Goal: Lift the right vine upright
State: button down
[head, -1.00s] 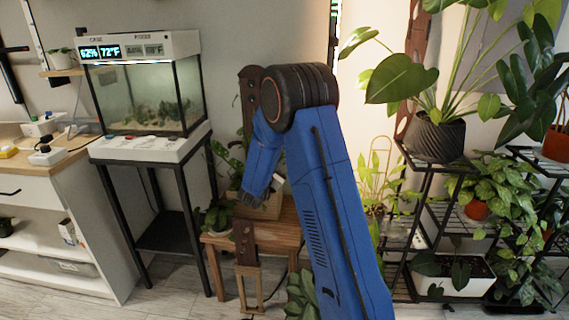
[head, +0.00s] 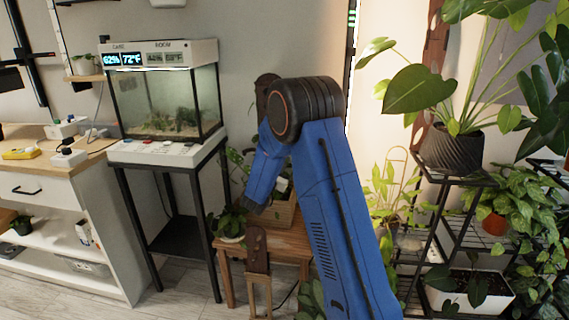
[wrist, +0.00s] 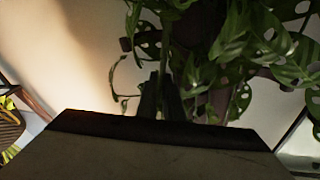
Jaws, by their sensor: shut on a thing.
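In the wrist view my gripper (wrist: 160,97) shows as two dark fingers close together, reaching into a leafy plant. They are shut on a vine; the exact grip point is dark and hard to make out. The vine's holed green leaves (wrist: 262,42) fill the upper right, and a thin strand with small leaves (wrist: 122,85) hangs left of the fingers. In the head view the plant's leaves (head: 238,160) show beside my blue forearm, above a wooden planter box (head: 281,212) on a wooden stool (head: 290,241). My fingers are hidden there.
A small potted plant (head: 229,224) stands on the stool's left. A lit terrarium (head: 170,103) on a black stand is to the left. A black plant rack (head: 441,215) with several pots is close on the right. A brown slotted piece (head: 257,250) stands at the stool's front.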

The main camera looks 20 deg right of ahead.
jog(key=c, duration=1.9)
grip_release()
